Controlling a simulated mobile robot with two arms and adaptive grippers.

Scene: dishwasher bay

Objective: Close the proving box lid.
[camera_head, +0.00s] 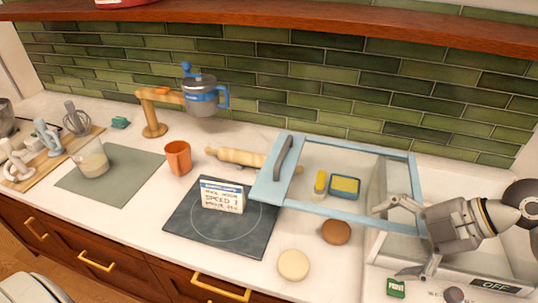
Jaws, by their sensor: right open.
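The proving box (465,262) is a pale box at the right with an "OFF" label on its front. Its lid (335,213) has a light blue frame, a clear panel and a dark grey handle (283,157) at its left end. The lid extends left of the box over the counter, so the box looks open. My right gripper (390,240) is open and empty over the box's left part, its fingers pointing left. Its upper finger overlaps the lid's right end in the picture; I cannot tell if they touch. The gripper hides part of the box. My left gripper is not in view.
A yellow-blue sponge (345,186) and a yellow item show through the lid panel. A rolling pin (235,157), sign (222,197) on a dark slab, orange cup (178,158) and two round pieces (293,264) stand left. A green "POINT" block (396,288) is at the front.

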